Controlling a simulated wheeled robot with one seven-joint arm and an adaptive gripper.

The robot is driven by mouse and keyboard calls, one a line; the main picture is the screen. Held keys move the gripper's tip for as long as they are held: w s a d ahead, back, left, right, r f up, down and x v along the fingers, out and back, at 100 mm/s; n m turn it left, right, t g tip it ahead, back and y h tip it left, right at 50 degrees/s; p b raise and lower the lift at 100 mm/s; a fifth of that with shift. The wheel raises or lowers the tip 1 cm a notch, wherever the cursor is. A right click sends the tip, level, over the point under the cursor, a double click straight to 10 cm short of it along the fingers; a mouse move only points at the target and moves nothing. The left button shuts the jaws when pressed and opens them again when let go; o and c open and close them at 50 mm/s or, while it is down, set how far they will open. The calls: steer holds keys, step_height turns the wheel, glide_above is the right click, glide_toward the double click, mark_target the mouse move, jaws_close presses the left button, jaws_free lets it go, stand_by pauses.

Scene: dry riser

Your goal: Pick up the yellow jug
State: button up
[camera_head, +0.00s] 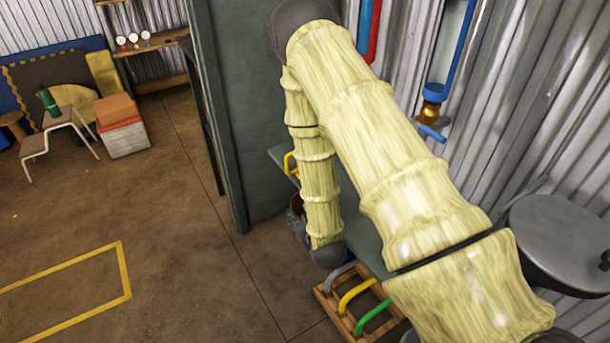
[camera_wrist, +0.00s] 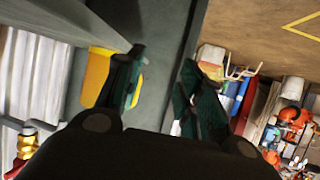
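The yellow jug (camera_wrist: 96,78) shows in the wrist view, left of centre, as a yellow body partly covered by a grey post and by my gripper's left finger. In the head view a yellow handle (camera_head: 289,164) shows on the grey-green bench (camera_head: 277,157), left of my arm; the rest is hidden behind my arm. My gripper (camera_wrist: 160,82) is open, with its two dark green fingers apart and nothing seen between them. The jug lies beside and beyond the left finger; I cannot tell whether they touch. In the head view my gripper is mostly hidden.
A wooden crate (camera_head: 326,307) with grey, yellow and green handles stands on the floor below the bench. A grey-green partition (camera_head: 240,100) rises left of my arm. A round dark drum (camera_head: 560,230) stands at right.

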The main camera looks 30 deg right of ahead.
mark_target(287, 165)
steer(key=w+d+r+t+b, duration=0.1)
steer(key=w+b, duration=0.1)
steer(key=w, duration=0.2)
steer(key=w+d+r+t+b, duration=0.1)
steer(key=w+r+t+b, duration=0.1)
steer(key=w, duration=0.3)
steer(key=w+d+r+t+b, duration=0.1)
steer(key=w+r+b, duration=0.1)
steer(key=w+b, duration=0.1)
steer(key=shift+w+d+t+h, duration=0.2)
steer(key=shift+w+t+h, duration=0.2)
steer(key=shift+w, duration=0.4)
steer(key=shift+w+d+r+b, duration=0.1)
steer(key=shift+w+d+b, duration=0.15)
steer(key=shift+w, duration=0.6)
steer(key=shift+w+d+f+b, duration=0.1)
steer(key=shift+w+b, duration=0.1)
steer(key=shift+w, duration=0.6)
steer(key=shift+w+d+r+b, duration=0.1)
steer(key=shift+w+d+b, duration=0.15)
steer(key=shift+w, duration=0.6)
jaws_close()
